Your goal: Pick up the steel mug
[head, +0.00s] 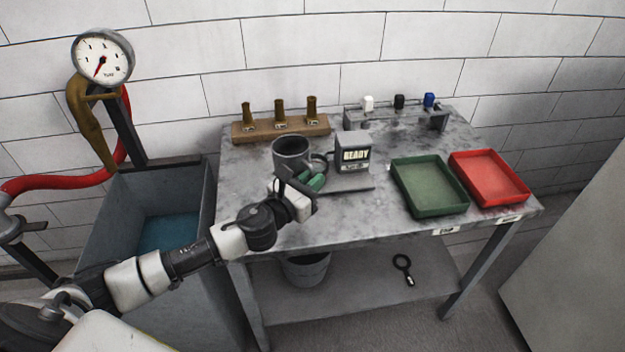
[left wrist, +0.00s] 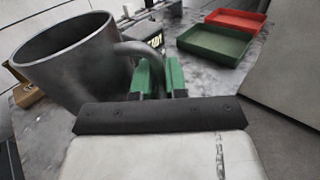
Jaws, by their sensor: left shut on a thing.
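The steel mug (head: 291,153) is a dark grey metal cup at the left part of the table, in front of the wooden block. It also shows large in the left wrist view (left wrist: 75,65), appearing tilted there, with its handle toward the green fingers. My left gripper (head: 314,182) is at the handle side of the mug, its green fingertips close together around the handle. In the left wrist view the gripper (left wrist: 160,78) is shut on the handle. I cannot tell whether the mug's base touches the table. My right gripper is not in view.
A grey box reading READY (head: 353,153) stands just right of the mug. A wooden block (head: 250,133) with brass nozzles is behind. A green tray (head: 428,208) and red tray (head: 516,197) are at right. A water tank (head: 105,205) stands left. A bucket (head: 306,271) sits below.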

